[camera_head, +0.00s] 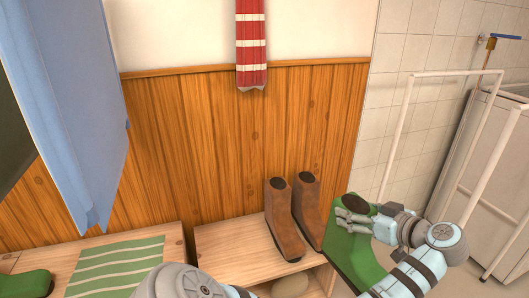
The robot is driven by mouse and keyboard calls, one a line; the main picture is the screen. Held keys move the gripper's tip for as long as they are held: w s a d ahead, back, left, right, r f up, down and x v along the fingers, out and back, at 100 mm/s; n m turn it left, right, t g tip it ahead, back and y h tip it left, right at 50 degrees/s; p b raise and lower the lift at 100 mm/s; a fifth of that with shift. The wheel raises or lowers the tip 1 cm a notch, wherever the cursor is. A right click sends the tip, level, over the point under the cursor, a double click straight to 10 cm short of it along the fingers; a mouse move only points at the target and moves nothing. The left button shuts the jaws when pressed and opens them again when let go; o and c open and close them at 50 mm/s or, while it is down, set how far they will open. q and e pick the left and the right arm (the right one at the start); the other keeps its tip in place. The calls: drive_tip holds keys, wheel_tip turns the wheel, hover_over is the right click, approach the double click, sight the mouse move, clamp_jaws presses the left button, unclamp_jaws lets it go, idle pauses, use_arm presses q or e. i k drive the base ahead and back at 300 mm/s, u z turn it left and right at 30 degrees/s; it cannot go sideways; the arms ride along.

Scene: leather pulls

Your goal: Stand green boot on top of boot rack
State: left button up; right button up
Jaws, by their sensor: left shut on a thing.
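The green boot (355,262) is at the right, with its dark opening near the top and its toe cut off or hidden below. My left gripper (352,215) is shut on the upper part of the boot. The arm reaches across the bottom and bends back from the right. The boot rack (228,240) is a light wooden unit against the panelled wall. The held boot overlaps the rack's right end in the picture; I cannot tell whether they touch. My right gripper is not in view.
Two brown boots (283,222) (308,208) stand on the rack's right part; its left part is bare. A beige rounded thing (290,285) lies below. A green striped cloth (115,265) and another green thing (28,284) are at left. A white frame (405,120) stands right.

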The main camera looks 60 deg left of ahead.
sight(216, 252)
drive_tip(key=u, duration=0.5)
drive_tip(key=i, duration=0.7)
drive_tip(key=u, duration=1.15)
drive_tip(key=i, duration=0.45)
drive_tip(key=u, duration=0.35)
